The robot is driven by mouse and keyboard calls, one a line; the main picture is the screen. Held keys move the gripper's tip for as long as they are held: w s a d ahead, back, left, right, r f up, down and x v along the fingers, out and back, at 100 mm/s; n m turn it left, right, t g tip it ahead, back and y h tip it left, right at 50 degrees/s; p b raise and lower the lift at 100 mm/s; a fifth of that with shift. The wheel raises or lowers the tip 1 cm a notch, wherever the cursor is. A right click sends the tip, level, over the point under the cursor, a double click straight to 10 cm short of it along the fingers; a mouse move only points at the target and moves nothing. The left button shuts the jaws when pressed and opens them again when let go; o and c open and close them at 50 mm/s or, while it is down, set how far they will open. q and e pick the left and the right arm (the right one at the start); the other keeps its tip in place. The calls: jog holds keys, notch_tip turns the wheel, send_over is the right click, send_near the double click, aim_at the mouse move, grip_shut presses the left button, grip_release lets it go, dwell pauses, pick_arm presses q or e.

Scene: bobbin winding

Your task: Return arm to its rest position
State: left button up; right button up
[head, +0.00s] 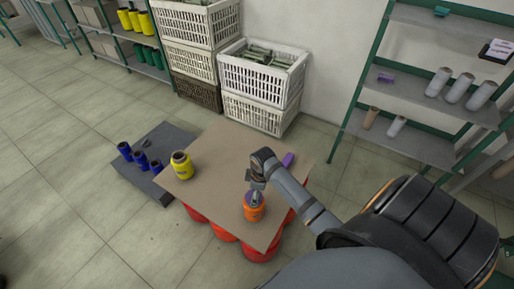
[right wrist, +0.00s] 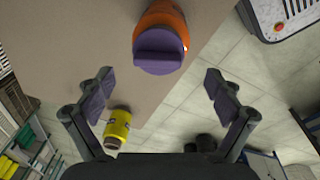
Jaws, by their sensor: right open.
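An orange bobbin (head: 253,213) stands near the front corner of the brown tabletop. In the right wrist view the orange bobbin (right wrist: 174,17) has a purple piece (right wrist: 158,52) at its near end. My right gripper (head: 256,186) is just above or beside this bobbin in the head view; the exact gap is hard to tell. In the right wrist view my right gripper (right wrist: 158,86) has its two fingers spread wide with nothing between them, and the orange bobbin lies beyond the fingertips. My left gripper is not in view.
A yellow bobbin (head: 182,166) stands at the tabletop's left side. A purple object (head: 288,159) lies behind my forearm. Several blue bobbins (head: 140,158) are on a dark mat left. White crates (head: 262,82) and shelves (head: 420,95) stand behind. Floor at left is clear.

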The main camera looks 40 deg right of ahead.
notch_tip(320, 180, up, 7)
jog(key=s, duration=0.1)
jog(key=shift+r, duration=0.15)
jog(key=shift+d, duration=0.1)
jog(key=s+a+r+m+t+h, duration=0.1)
jog(key=s+a+r+m+t, duration=0.2)
jog(key=s+m, duration=0.7)
jog(key=s+d+f+n+g, duration=0.1)
jog(key=s+f+g, duration=0.15)
jog(key=f, duration=2.15)
jog(key=s+d+f, duration=0.1)
jog(key=s+f, duration=1.7)
jog(key=s, duration=0.2)
jog(key=shift+d+g, duration=0.3)
jog(key=shift+g, duration=0.15)
